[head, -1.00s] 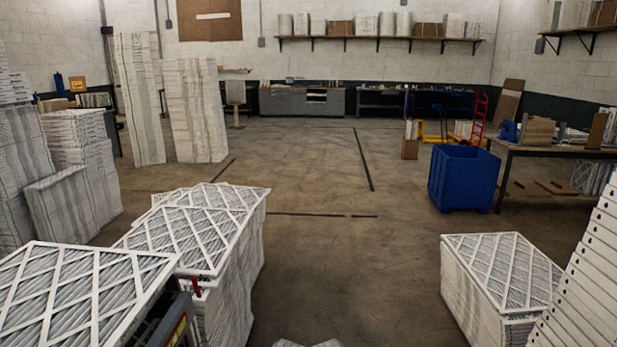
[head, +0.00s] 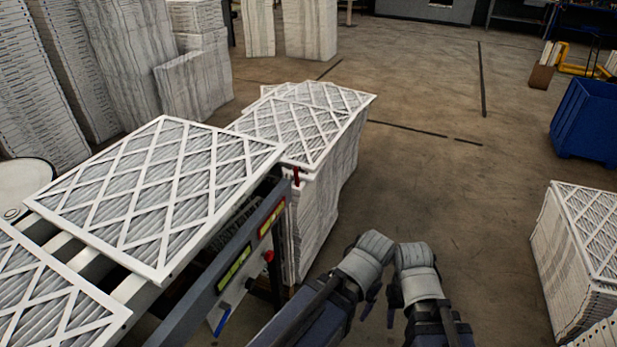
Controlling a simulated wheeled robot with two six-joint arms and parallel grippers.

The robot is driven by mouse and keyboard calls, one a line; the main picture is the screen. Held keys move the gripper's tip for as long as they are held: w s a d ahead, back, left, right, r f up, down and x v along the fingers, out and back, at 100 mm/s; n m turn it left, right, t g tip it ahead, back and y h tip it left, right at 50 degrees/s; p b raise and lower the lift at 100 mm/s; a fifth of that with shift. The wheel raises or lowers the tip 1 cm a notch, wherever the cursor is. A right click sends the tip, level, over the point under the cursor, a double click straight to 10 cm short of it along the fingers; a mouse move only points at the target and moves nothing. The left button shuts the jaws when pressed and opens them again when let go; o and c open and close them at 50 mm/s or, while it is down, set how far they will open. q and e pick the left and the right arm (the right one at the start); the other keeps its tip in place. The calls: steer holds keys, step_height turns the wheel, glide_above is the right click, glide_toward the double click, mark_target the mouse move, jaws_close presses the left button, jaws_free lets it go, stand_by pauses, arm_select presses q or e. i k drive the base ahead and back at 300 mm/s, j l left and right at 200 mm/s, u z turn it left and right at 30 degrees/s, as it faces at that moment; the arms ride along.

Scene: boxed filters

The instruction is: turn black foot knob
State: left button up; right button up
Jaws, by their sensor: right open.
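I cannot make out a black foot knob for certain. A conveyor frame (head: 222,282) with a grey side rail runs along the left. A small red knob (head: 268,256) sits on its side, with dark parts below it that are too dim to tell apart. My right gripper (head: 393,302) hangs at lower centre, right of the conveyor and apart from it, open with nothing seen in it. My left gripper (head: 370,298) is close beside it, small and dark; its jaws are not clear.
White pleated filters (head: 160,190) lie on the conveyor rollers. A filter stack (head: 325,190) stands just behind its end. Another stack (head: 580,255) stands at right, and a blue bin (head: 587,120) farther back. The floor between the stacks is clear.

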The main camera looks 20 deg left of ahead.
mark_target(249, 283)
steer(key=u, duration=1.25)
